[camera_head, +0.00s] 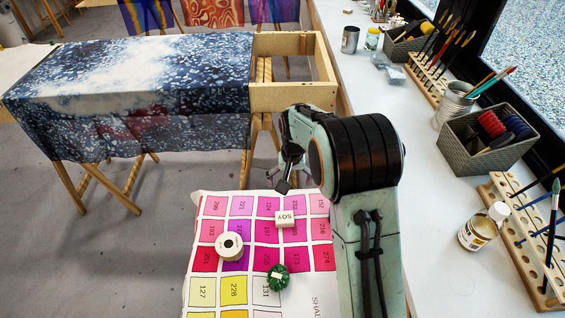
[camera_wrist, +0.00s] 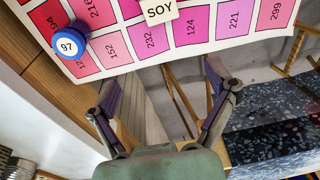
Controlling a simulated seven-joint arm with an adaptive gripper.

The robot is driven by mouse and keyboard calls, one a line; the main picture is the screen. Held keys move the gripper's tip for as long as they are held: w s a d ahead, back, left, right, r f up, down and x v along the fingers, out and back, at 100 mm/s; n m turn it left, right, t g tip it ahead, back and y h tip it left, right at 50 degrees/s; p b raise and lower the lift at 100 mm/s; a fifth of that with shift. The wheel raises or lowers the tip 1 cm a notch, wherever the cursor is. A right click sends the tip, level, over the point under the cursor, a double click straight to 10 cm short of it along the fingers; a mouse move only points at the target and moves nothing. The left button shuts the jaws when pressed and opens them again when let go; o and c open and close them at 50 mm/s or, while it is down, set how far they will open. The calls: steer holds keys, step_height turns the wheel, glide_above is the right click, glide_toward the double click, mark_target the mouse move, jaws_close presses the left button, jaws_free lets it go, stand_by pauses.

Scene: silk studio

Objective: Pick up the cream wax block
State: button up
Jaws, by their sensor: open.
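The cream wax block (camera_head: 285,219), marked SOY, lies on the printed colour chart (camera_head: 208,292), over the pink squares. In the wrist view the block (camera_wrist: 158,11) is at the top edge, partly cut off. My gripper (camera_head: 284,178) is near the far edge of the chart, beyond the block in the head view. In the wrist view my gripper (camera_wrist: 163,98) has its two fingers spread wide with nothing between them. It is apart from the block.
A cream spool (camera_head: 230,246) and a green bundle (camera_head: 278,278) are on the chart. A blue round piece marked 97 (camera_wrist: 69,43) is left of the block in the wrist view, hidden in the head view. A wooden frame with dark cloth (camera_head: 130,85) stands behind.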

steer(key=g, duration=0.2)
glide_above(285, 219)
steer(key=shift+n, duration=0.3)
step_height(285, 219, down, 7)
steer(key=shift+r, duration=0.1)
step_height(285, 219, down, 5)
steer(key=shift+r, duration=0.1)
steer(key=shift+f, duration=0.65)
steer(key=c, duration=1.2)
